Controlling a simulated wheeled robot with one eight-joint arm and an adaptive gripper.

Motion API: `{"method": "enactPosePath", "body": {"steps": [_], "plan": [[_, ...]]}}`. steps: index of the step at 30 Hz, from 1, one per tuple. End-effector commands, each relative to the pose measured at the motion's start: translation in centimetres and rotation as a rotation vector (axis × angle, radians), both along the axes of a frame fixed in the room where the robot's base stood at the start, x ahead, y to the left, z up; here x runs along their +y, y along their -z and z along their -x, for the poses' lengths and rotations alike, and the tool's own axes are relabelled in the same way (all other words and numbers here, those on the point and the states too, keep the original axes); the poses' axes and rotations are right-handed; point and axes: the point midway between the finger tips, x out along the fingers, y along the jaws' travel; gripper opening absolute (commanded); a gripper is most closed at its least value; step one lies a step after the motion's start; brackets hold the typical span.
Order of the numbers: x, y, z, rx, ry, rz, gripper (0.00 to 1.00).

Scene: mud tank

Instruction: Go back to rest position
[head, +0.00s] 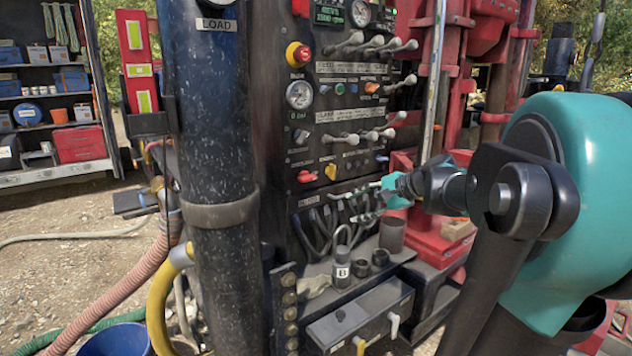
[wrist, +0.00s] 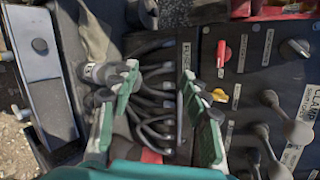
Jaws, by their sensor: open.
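My gripper (head: 345,206) is at the end of my arm, in front of the lower part of a dark control panel (head: 345,95). Its green-tipped fingers point left in the head view. In the wrist view my gripper (wrist: 160,72) is open, fingers spread apart with nothing held between them. Black hoses (wrist: 155,100) show between and behind the fingers. A grey cylinder with a shackle, labelled B (head: 342,273), stands on the ledge below my gripper and apart from it.
A dark blue column labelled LOAD (head: 215,130) stands left of the panel. Levers (head: 365,137) and knobs stick out of the panel. Small dark cups (head: 380,258) sit on the ledge. A blue bucket (head: 112,340) and hoses lie at lower left. Red machinery (head: 475,100) stands behind my arm.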

Motion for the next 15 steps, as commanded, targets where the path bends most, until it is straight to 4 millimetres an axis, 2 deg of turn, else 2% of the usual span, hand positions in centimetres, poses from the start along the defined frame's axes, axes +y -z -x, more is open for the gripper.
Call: {"method": "enactPosePath", "body": {"steps": [1, 3, 9, 12, 15], "plan": [[0.4, 3.2, 1.8, -0.016, -0.052, 0.104, 0.46], [0.3, 7.5, 4.2, -0.043, -0.131, 0.258, 0.46], [-2.0, 18.4, 11.9, -0.117, -0.407, 0.715, 0.46], [-3.9, 22.4, 15.4, -0.147, -0.548, 0.917, 0.46], [-5.7, 24.8, 17.8, -0.165, -0.661, 1.067, 0.46]]}}
